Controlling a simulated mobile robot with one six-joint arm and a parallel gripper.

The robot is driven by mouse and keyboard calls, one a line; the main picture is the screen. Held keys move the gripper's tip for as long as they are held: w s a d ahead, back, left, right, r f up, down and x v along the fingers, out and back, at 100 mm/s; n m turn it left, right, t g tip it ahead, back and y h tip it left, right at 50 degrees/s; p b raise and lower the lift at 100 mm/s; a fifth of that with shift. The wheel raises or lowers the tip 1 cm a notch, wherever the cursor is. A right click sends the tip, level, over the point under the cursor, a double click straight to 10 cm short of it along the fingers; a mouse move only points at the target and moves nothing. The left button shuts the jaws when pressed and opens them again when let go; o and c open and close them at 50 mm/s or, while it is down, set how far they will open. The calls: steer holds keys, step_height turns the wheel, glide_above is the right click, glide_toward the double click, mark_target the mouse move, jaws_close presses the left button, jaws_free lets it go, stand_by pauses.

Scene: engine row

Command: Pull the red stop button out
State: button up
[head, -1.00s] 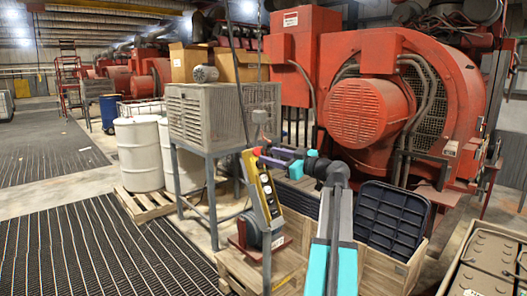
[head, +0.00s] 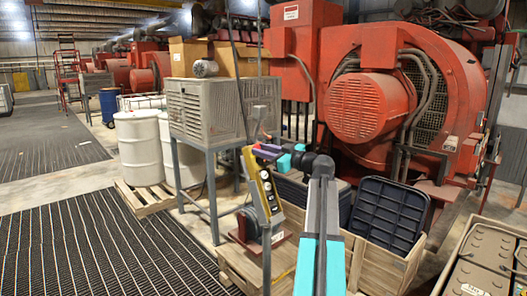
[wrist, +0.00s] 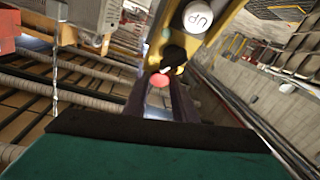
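The yellow pendant control box (head: 263,190) stands tilted on a grey post, with a column of buttons down its face. In the wrist view its yellow end and a white UP button (wrist: 197,17) are close above. The red stop button (wrist: 160,80) shows between the tips of my gripper's dark fingers (wrist: 160,88). The fingers are apart, with a bright gap between them; I see no clear grip on the button. In the head view my gripper (head: 264,151) is at the top of the pendant and hides the red button.
A grey slatted unit on a metal stand (head: 207,108) is just behind the pendant. A wooden crate with a dark bin (head: 388,215) stands to the right. The large red generator (head: 405,100) fills the back. Dark floor matting (head: 100,245) is clear at the left.

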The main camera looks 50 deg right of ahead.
jaws_close()
steer(key=shift+s+b, duration=0.1)
steer(key=shift+b, duration=0.35)
steer(key=shift+s+r+b, duration=0.15)
steer(key=shift+s+b, duration=0.3)
steer(key=shift+b, duration=0.45)
steer(key=shift+s+r, duration=0.1)
steer(key=shift+r, duration=0.15)
